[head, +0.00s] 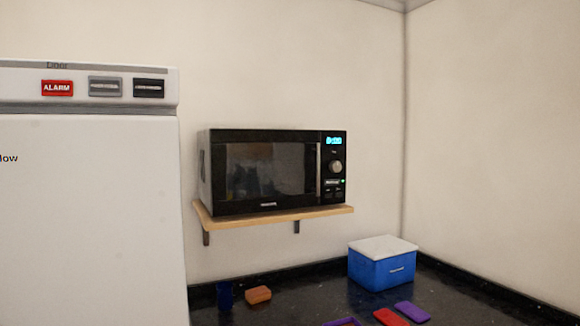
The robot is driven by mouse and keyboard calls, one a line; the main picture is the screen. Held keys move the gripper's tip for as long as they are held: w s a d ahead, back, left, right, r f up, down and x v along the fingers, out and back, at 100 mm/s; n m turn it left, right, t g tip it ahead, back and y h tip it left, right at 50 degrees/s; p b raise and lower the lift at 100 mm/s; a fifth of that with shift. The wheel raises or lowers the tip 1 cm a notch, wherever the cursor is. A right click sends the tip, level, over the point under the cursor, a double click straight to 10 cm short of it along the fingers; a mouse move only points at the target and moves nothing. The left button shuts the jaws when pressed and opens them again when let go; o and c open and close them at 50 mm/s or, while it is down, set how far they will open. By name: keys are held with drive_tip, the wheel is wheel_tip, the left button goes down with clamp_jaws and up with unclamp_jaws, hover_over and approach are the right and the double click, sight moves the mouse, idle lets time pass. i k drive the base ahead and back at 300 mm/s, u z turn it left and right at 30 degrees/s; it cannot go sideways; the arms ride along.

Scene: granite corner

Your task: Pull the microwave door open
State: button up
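The microwave (203,180) is black in front with a pale side, and sits on a wooden wall shelf (275,217) above the counter. Its door (262,172) has a dark glass window and looks shut. A vertical handle (317,169) runs along the door's right edge. Right of the handle is a control panel with a lit blue display (334,141), a round knob (335,167) and small buttons. My gripper is not in view.
A white fridge (90,215) with an ALARM label stands at the left. The dark counter (310,290) below holds a blue box with a white lid (382,268), an orange block (258,295), a blue cup (224,295), and red (390,317) and purple (412,312) items. The space before the microwave looks clear.

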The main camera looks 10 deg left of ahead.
sight(253, 172)
drive_tip(key=u, duration=0.4)
drive_tip(key=i, duration=0.55)
drive_tip(key=u, duration=0.65)
drive_tip(key=i, duration=0.5)
drive_tip(key=u, duration=0.3)
